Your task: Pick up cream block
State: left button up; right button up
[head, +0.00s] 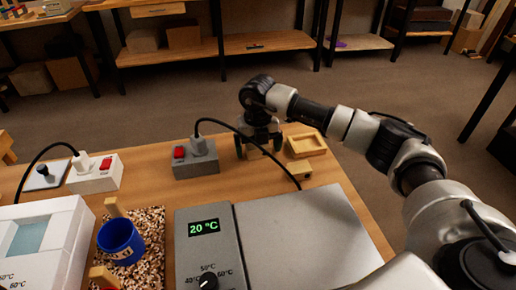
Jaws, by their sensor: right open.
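My right gripper (258,148) points down at the far edge of the wooden bench, with its fingers apart. A small cream block (253,153) shows low between the fingers and is partly hidden by them. I cannot tell whether the fingers touch it. My left gripper is not in view.
A shallow wooden tray (307,145) and a small wooden block (301,169) are just right of the gripper. A grey switch box (196,163) with a black cable stands to its left. A hot plate (300,235) reading 20 °C and a blue cup (121,240) are nearer.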

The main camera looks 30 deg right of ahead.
jog(key=c, duration=1)
jog(key=shift+r, duration=0.15)
